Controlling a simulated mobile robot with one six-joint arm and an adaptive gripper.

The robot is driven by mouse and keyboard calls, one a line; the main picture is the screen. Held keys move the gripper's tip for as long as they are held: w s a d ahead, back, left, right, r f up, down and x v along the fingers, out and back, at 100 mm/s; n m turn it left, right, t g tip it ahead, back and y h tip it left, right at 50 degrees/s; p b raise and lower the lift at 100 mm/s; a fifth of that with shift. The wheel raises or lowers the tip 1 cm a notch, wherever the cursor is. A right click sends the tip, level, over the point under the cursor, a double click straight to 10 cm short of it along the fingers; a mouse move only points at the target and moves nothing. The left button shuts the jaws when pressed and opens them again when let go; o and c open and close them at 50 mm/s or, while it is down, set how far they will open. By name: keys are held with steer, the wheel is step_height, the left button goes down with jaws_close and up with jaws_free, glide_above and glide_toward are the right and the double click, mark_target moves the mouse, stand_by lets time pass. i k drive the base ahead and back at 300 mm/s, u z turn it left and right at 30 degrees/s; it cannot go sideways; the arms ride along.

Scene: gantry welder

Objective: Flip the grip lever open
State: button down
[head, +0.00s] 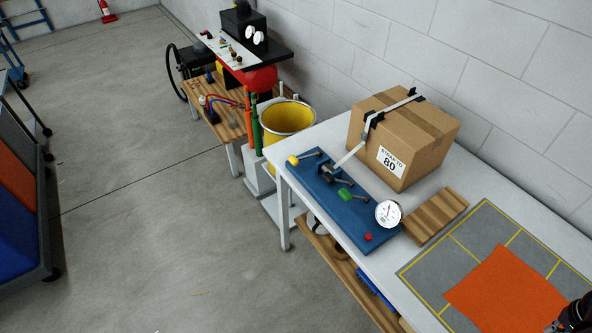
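A blue tensioner board (352,205) lies along the left edge of the white table. It carries several small levers: one with a yellow knob (293,160) at its far end, a dark one in the middle, and one with a green handle (345,195). I cannot tell which is the grip lever, or whether it is open. A pale strap (350,154) runs from the board up over a cardboard box (405,135) labelled 80. Dark parts at the bottom right corner look like my gripper (577,318), mostly cut off and well away from the board; its fingers cannot be made out.
A round dial gauge (388,213) and a red button (368,237) are at the board's near end. A wooden block (436,217) sits beside it. An orange sheet (505,287) lies on a grey mat (475,234). A yellow bucket (288,118) stands behind the table.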

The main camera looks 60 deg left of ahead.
mark_target(292, 159)
steer(key=z, duration=0.1)
steer(key=k, duration=1.6)
steer(key=u, duration=0.8)
steer(key=i, duration=1.05)
